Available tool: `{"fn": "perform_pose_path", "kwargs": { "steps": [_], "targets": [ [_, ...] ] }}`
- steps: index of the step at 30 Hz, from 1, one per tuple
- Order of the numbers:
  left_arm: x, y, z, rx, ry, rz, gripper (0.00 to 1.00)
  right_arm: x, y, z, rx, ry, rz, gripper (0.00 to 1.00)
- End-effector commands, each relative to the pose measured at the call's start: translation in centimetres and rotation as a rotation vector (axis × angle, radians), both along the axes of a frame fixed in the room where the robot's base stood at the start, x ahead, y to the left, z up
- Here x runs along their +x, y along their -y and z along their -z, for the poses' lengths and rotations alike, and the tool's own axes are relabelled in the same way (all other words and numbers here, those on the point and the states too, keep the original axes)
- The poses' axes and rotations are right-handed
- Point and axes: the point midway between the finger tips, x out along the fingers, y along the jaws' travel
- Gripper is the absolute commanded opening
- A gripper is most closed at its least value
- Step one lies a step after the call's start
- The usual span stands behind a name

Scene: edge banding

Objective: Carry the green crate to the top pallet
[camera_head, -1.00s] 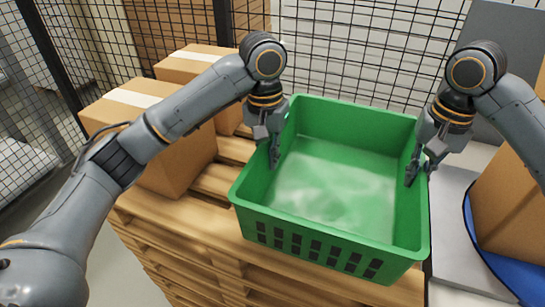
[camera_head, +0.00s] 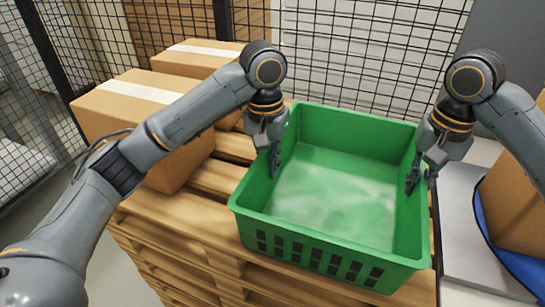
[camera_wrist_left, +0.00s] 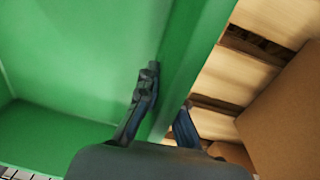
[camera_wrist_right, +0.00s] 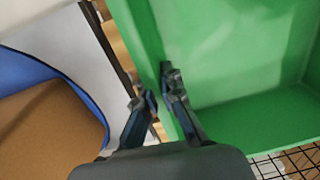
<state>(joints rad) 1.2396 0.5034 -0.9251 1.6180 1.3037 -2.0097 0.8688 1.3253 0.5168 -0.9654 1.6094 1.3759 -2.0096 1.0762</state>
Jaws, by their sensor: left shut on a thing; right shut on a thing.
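The green crate (camera_head: 335,190) is empty and sits at or just above the top pallet (camera_head: 190,215), upright; I cannot tell whether its base touches the slats. My left gripper (camera_head: 274,165) is shut on the crate's left wall, one finger inside and one outside, as the left wrist view (camera_wrist_left: 168,115) shows. My right gripper (camera_head: 416,175) is shut on the crate's right wall; in the right wrist view (camera_wrist_right: 155,100) its fingers straddle that wall. The crate's underside is hidden.
Two cardboard boxes (camera_head: 150,120) (camera_head: 196,56) stand on the pallet's left side, close to the crate. A box (camera_head: 515,200) on a blue surface (camera_head: 505,255) lies at the right. A black mesh fence (camera_head: 345,50) stands behind the pallet.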

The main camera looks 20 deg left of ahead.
Motion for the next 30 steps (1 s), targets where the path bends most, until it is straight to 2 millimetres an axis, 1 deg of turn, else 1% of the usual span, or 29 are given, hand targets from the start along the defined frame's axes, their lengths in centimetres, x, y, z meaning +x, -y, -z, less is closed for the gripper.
{"fn": "perform_pose_path", "kwargs": {
  "steps": [2,3,5,6,14,17,20,22,30],
  "targets": [
    [0.1,-0.4,0.7,0.008,-0.001,-0.007,0.00,0.1,0.4,0.6,-0.007,0.001,0.007,0.00],
    [0.0,-0.4,0.4,0.009,-0.001,-0.007,0.14,0.0,0.4,0.3,-0.008,-0.001,0.007,0.14],
    [0.0,-0.4,0.4,0.008,-0.002,-0.007,0.26,0.0,0.3,0.3,-0.007,-0.001,0.006,0.26],
    [0.0,-0.3,0.4,0.007,-0.002,-0.006,0.29,0.0,0.3,0.3,-0.006,-0.001,0.006,0.29],
    [0.0,-0.1,0.3,0.003,-0.001,-0.002,0.29,0.0,0.1,0.3,-0.003,0.000,0.002,0.29],
    [0.1,-0.1,-0.1,0.003,0.001,-0.002,0.29,0.0,0.1,0.3,-0.002,0.000,0.001,0.29],
    [0.1,-0.2,-1.2,0.003,0.003,-0.002,0.29,0.0,0.1,0.3,-0.001,0.000,0.001,0.29],
    [0.1,-0.2,-2.4,0.004,0.005,-0.003,0.29,0.0,0.0,0.3,-0.001,0.000,0.001,0.29],
    [0.2,-0.6,-7.8,0.005,0.004,-0.005,0.29,0.0,0.0,0.3,-0.001,0.000,0.000,0.29]
  ]
}}
